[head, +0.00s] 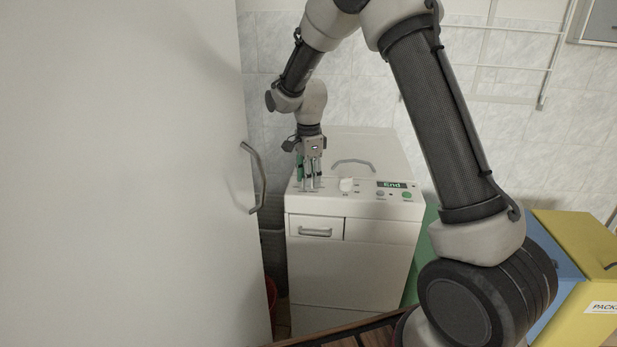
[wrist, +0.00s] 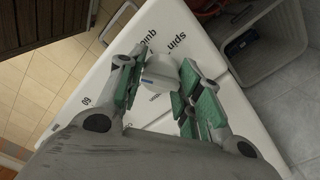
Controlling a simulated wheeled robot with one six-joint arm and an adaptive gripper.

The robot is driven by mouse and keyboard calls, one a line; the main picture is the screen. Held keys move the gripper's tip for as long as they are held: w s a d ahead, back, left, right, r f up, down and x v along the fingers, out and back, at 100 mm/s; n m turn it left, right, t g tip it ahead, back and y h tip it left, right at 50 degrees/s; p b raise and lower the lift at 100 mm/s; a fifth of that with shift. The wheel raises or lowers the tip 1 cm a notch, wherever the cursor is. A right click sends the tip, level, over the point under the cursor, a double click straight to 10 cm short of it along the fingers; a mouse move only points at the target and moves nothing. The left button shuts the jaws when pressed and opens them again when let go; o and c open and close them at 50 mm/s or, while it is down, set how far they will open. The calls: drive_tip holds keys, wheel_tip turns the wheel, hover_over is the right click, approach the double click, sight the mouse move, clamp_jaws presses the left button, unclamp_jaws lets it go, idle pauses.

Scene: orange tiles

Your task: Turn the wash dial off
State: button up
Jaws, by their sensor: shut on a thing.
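The white washing machine (head: 335,262) stands against the tiled wall, with a control panel along the front of its top. In the wrist view a pale dial (wrist: 160,70) sits between the green pads of my gripper (wrist: 158,88), with printed words around it. My gripper also shows in the head view (head: 312,180), pointing down at the left end of the panel and shut on the dial. It hides the dial there. A second white knob (head: 346,185) is to its right. The display (head: 391,184) reads "End".
A tall white door (head: 120,170) with a metal handle (head: 257,178) stands close on the left. Blue and yellow bins (head: 575,250) are at the right. The wrist view shows a grey basket (wrist: 265,45) beside the machine.

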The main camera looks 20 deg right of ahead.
drive_tip(key=shift+n, duration=0.3)
drive_tip(key=n, duration=0.6)
drive_tip(key=shift+n, duration=0.3)
drive_tip(key=n, duration=0.3)
drive_tip(key=shift+n, duration=0.3)
drive_tip(key=n, duration=1.1)
drive_tip(key=shift+n, duration=0.4)
drive_tip(key=n, duration=0.3)
drive_tip(key=shift+n, duration=2.1)
